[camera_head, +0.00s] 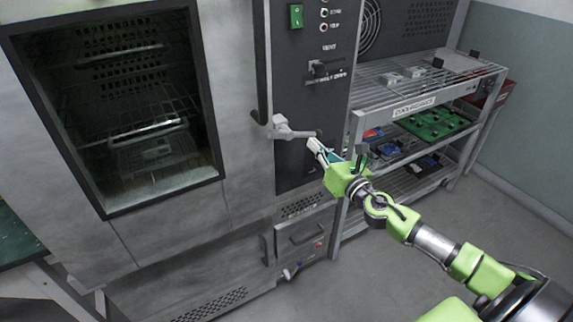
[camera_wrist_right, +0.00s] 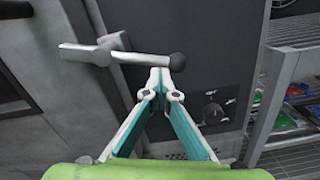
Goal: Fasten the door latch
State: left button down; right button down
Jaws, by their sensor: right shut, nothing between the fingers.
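The door latch (camera_head: 291,132) is a grey lever with a dark ball end, mounted at the right edge of the oven door. It lies roughly horizontal, its ball end pointing right over the dark control panel. In the right wrist view the latch (camera_wrist_right: 125,56) crosses the upper middle, with the ball just above my fingertips. My right gripper (camera_head: 312,142) is shut and empty, its tips close to the ball end; it also shows in the wrist view (camera_wrist_right: 159,72). Whether the tips touch the ball I cannot tell. My left gripper is not in view.
The oven door (camera_head: 235,150) has a dark window and looks closed. A black vertical handle (camera_head: 262,80) stands above the latch. A metal shelf rack (camera_head: 400,100) with circuit boards and small parts stands to the right. Open floor (camera_head: 500,230) lies at the lower right.

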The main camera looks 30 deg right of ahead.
jog(key=shift+d+r+n+p, duration=0.35)
jog(key=shift+r+n, duration=0.25)
jog(key=shift+n, duration=0.35)
jog(key=shift+d+r+n+p, duration=0.2)
jog(key=shift+r+n+p, duration=0.15)
jog(key=shift+r+n, duration=0.45)
jog(key=shift+f+n, duration=0.1)
jog(key=shift+n, duration=0.15)
jog(key=shift+s+f, duration=0.15)
jog(key=shift+s, duration=0.45)
jog(key=s, duration=1)
jog(key=shift+s+d+f, duration=0.15)
jog(key=shift+s+f, duration=0.1)
jog(key=shift+s, duration=0.15)
